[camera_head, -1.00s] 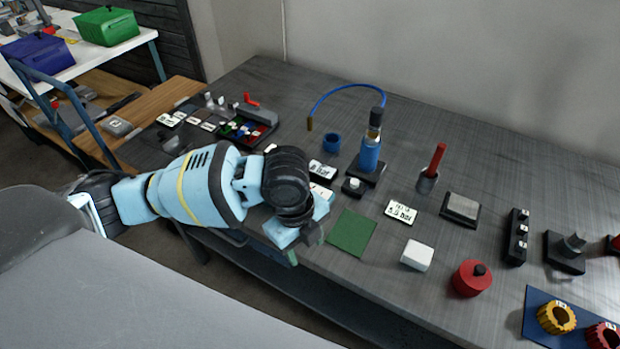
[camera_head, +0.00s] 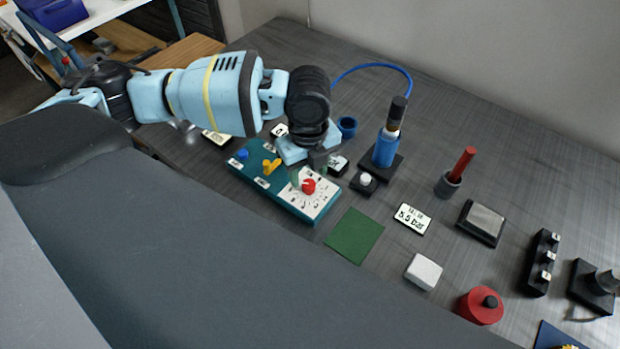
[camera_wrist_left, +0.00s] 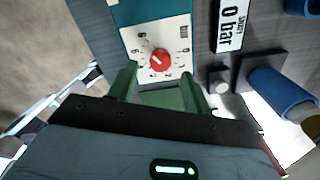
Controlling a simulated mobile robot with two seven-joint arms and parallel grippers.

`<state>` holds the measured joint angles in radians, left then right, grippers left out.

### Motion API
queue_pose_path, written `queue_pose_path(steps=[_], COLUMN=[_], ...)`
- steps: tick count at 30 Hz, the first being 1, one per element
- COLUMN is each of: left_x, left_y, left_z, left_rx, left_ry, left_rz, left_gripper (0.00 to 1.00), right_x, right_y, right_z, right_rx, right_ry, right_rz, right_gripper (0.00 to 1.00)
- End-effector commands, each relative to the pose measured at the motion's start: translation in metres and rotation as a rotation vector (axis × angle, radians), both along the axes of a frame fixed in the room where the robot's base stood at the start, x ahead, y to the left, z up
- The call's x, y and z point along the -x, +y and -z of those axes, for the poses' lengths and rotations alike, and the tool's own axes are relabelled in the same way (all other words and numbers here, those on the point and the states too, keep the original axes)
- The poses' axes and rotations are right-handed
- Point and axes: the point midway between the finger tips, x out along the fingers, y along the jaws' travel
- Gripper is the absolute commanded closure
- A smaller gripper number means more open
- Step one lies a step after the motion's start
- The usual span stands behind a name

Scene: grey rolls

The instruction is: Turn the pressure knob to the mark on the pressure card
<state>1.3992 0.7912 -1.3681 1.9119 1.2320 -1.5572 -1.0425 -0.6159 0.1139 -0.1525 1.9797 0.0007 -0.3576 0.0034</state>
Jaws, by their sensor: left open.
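The red pressure knob (camera_head: 308,186) sits on a white numbered dial (camera_head: 318,200) at the right end of a teal panel (camera_head: 262,185). In the left wrist view the knob (camera_wrist_left: 159,60) is ahead of the fingertips, with numbers around it. My left gripper (camera_head: 312,168) is open, close above the knob; its green fingers (camera_wrist_left: 160,78) stand apart, below the knob in the wrist view. My right gripper is not in view.
A yellow handle (camera_head: 271,166) and a blue knob (camera_head: 242,154) are on the same panel. A black block with a white button (camera_head: 364,183) and a blue cylinder on a stand (camera_head: 385,149) are close on the right. A green mat (camera_head: 355,235) lies in front.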

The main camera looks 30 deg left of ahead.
Motion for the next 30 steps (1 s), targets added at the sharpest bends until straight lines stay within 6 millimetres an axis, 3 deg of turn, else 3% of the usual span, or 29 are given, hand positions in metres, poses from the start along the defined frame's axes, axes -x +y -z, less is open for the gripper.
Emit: queue_pose_path(steps=[3, 9, 20, 30], left_x=[0.001, 0.0, 0.0, 0.0], left_y=[0.0, 0.0, 0.0, 0.0], left_z=[0.019, 0.037, 0.04, 0.04], left_rx=[0.0, 0.001, 0.0, 0.0], left_ry=[0.002, 0.001, -0.001, -0.001], left_rz=[0.0, 0.0, 0.0, 0.0], left_gripper=[0.51, 0.51, 0.52, 0.95], right_x=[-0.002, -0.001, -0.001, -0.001], right_y=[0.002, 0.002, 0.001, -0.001], right_z=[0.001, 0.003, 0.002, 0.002], right_rx=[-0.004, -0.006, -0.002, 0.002], right_ry=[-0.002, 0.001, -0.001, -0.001], right_rz=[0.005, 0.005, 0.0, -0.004], right_gripper=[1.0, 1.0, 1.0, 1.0])
